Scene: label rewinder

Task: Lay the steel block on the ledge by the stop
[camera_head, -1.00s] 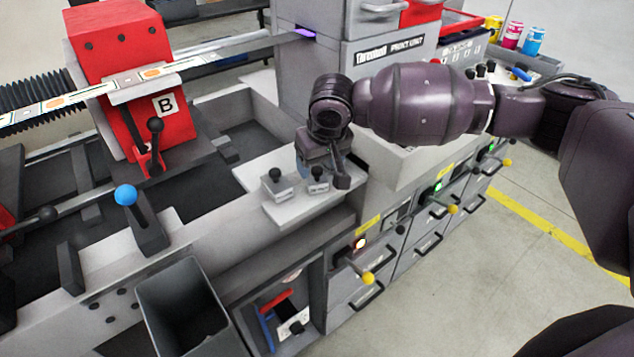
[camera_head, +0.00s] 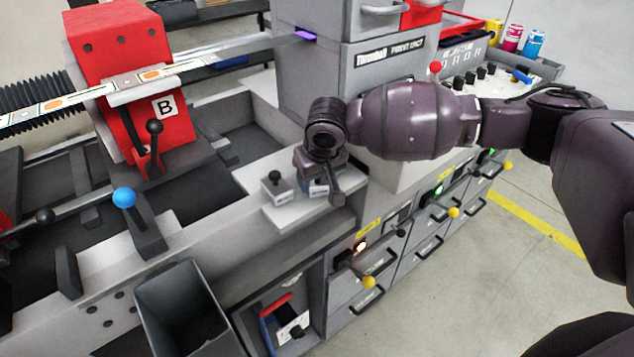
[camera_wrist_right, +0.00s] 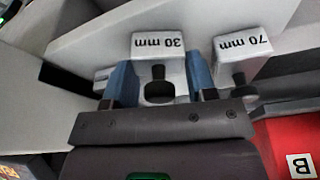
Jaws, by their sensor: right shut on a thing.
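Two steel blocks with black knobs stand side by side on a pale plate (camera_head: 290,212) on the machine. In the right wrist view one is the 30 mm block (camera_wrist_right: 158,50), the other the 70 mm block (camera_wrist_right: 243,52). My right gripper (camera_wrist_right: 160,82) has its blue fingers on either side of the 30 mm block and is shut on it. In the head view the right gripper (camera_head: 318,186) hides most of that block; the 70 mm block (camera_head: 277,188) is free to its left. I cannot pick out the ledge or the stop with certainty. My left gripper is out of view.
A red unit marked B (camera_head: 120,75), a blue-knobbed lever (camera_head: 124,198) and a dark trough lie to the left. The grey print unit (camera_head: 325,90) rises close behind my gripper. An open grey bin (camera_head: 185,315) and drawers with yellow-knobbed levers (camera_head: 368,281) are in front.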

